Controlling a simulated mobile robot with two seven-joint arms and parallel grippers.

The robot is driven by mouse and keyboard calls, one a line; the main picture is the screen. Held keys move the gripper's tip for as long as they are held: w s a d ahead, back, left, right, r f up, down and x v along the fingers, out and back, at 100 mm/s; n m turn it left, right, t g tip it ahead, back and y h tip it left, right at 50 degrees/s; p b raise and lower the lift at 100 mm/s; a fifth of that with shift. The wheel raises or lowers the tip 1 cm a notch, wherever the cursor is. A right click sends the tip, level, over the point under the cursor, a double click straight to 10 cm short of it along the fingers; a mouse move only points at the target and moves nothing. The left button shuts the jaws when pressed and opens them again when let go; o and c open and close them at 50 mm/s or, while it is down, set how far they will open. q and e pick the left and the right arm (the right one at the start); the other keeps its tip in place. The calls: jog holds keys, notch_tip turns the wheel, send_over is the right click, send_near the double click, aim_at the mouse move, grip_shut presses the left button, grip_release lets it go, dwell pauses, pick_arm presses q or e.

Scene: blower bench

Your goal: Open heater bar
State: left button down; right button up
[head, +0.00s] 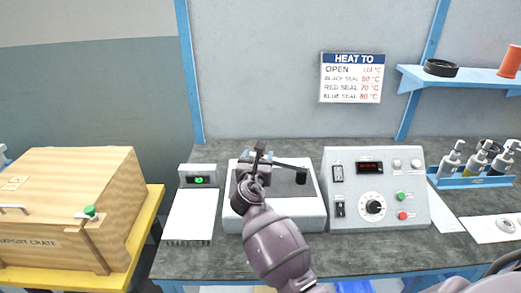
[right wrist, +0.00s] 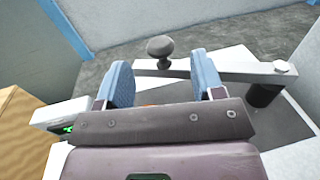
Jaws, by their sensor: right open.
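The heater bar (right wrist: 235,69) is a silver bar with a dark round knob (right wrist: 160,47) near its left part and a dark post (right wrist: 264,94) under its right end. It lies across the white heater unit (head: 310,215), which has a grey top. In the head view the bar (head: 285,165) is partly hidden by my gripper. My right gripper (right wrist: 160,82) is open, its two blue fingers apart. In the right wrist view the knob shows between and beyond the fingertips; I cannot tell whether they touch it. My right gripper (head: 257,162) covers the unit's left part. My left gripper is not in view.
A scale (head: 193,212) with a green display stands left of the unit. A control box (head: 375,190) with a dial and buttons stands close on the right. A wooden crate (head: 70,210) is far left. Bottles (head: 450,160) stand in a blue rack at right.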

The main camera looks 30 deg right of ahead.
jog(key=v, duration=0.4)
jog(key=shift+s+a, duration=0.45)
jog(key=shift+s, duration=0.1)
jog(key=shift+c, duration=0.4)
